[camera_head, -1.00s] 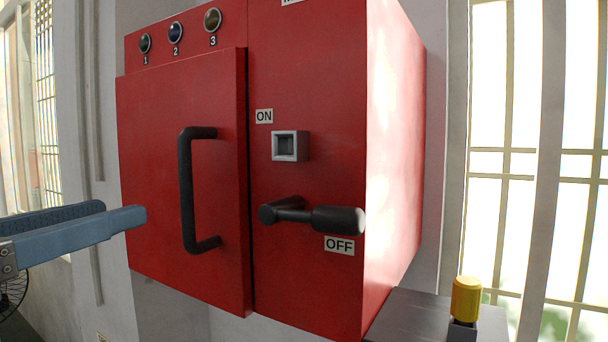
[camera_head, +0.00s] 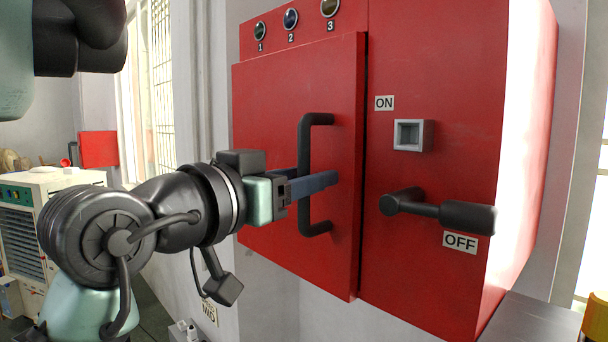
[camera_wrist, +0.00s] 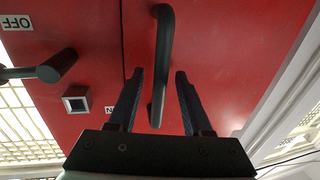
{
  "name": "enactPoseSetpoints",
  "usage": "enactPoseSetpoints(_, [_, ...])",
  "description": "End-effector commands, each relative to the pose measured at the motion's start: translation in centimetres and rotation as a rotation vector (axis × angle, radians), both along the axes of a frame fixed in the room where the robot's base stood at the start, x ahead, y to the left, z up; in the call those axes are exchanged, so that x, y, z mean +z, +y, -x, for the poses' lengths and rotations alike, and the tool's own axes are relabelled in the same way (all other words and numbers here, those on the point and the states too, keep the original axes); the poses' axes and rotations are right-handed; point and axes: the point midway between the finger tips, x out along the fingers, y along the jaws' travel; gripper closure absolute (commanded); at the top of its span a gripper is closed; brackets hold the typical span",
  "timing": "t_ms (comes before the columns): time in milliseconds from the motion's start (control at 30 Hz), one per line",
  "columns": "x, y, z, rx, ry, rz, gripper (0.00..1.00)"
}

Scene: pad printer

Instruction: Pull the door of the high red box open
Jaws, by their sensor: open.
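The high red box has a red door (camera_head: 278,130) on its left half, which looks closed. A black bar handle (camera_head: 304,222) stands upright near the door's right edge. My gripper (camera_head: 318,184) reaches in from the left at the middle of the handle. In the wrist view the handle (camera_wrist: 161,60) runs between the two open fingers of my gripper (camera_wrist: 158,80), with a gap on each side. The fingers are not shut on it. In the head view one finger hides part of the handle's middle.
Right of the door are a black lever (camera_head: 440,210) by the OFF label and a grey square socket (camera_head: 412,135) by ON. Numbered lamps (camera_head: 291,18) sit above the door. A dark ledge (camera_head: 530,318) is at lower right. A white cabinet (camera_head: 40,220) stands at far left.

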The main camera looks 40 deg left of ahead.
Motion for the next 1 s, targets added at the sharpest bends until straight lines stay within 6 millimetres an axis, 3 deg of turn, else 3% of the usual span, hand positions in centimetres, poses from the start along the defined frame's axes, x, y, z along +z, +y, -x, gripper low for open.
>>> enactPoseSetpoints(200, [-0.01, -0.01, -0.04, 0.0, 0.0, 0.0, 0.5])
enactPoseSetpoints(500, [-0.02, -0.01, -0.01, 0.0, 0.0, 0.0, 1.0])
enactPoseSetpoints(1000, [-0.03, -0.02, -0.01, -0.001, 0.001, 0.001, 1.0])
